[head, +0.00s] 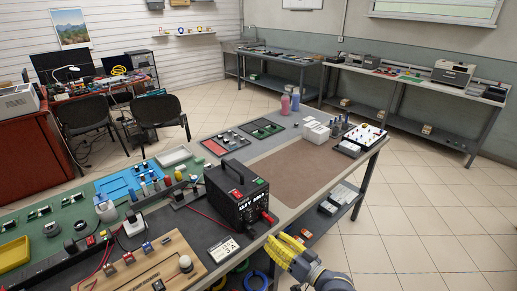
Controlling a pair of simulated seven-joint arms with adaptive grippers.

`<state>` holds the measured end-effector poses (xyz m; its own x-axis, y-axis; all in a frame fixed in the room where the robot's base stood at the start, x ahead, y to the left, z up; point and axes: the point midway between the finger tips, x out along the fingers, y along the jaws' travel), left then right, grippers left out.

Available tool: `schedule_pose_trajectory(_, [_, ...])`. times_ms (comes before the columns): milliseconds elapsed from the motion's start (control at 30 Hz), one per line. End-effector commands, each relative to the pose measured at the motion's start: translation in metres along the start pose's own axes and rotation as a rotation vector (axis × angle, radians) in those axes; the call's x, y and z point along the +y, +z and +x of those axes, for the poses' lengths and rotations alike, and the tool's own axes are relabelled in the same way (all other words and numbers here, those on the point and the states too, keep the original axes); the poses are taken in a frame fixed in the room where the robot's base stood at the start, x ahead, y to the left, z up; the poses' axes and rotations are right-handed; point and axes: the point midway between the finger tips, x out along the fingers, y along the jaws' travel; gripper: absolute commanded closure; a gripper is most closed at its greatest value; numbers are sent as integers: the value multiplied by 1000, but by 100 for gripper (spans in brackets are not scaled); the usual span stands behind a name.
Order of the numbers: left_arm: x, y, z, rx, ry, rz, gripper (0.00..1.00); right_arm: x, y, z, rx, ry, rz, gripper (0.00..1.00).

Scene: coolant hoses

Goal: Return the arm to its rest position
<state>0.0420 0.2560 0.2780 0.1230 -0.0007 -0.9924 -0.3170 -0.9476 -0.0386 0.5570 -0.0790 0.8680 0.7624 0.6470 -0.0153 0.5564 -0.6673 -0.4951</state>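My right gripper (282,247) shows at the lower middle of the head view, with yellow ribbed fingers and a dark grey wrist. It is beside the front edge of the workbench, to the right of the black power unit (237,195). The fingers lie close together in this view, and I cannot tell whether they are open or shut. I see nothing clearly held in them. My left gripper is not in view. No coolant hose can be made out clearly.
The long workbench (312,165) carries a wooden board (150,268) with parts, a blue tray (122,182), a brown mat and a white pegged board (364,135). Coiled blue cable (256,281) sits below its edge. The tiled floor (430,230) at right is clear.

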Motion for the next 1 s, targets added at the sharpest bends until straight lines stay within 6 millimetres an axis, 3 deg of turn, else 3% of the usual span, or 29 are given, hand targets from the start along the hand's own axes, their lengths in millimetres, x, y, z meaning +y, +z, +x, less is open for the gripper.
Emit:
schedule_pose_trajectory(167, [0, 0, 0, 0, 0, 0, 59, 78, 42, -7, -86, 146, -149, 72])
schedule_pose_trajectory(267, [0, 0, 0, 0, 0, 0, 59, 129, 78, -21, -157, 247, -224, 72])
schedule_pose_trajectory(400, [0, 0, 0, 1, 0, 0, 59, 191, 137, -54, -275, 375, -300, 72])
schedule_pose_trajectory(500, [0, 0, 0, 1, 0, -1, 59, 226, 182, -84, -367, 453, -338, 72])
schedule_pose_trajectory(733, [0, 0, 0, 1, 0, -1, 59, 274, 291, -172, -599, 588, -388, 72])
schedule_pose_trajectory(867, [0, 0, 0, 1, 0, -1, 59, 282, 353, -228, -735, 639, -393, 72])
schedule_pose_trajectory(1000, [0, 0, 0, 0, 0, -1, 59, 276, 417, -291, -878, 675, -384, 72])
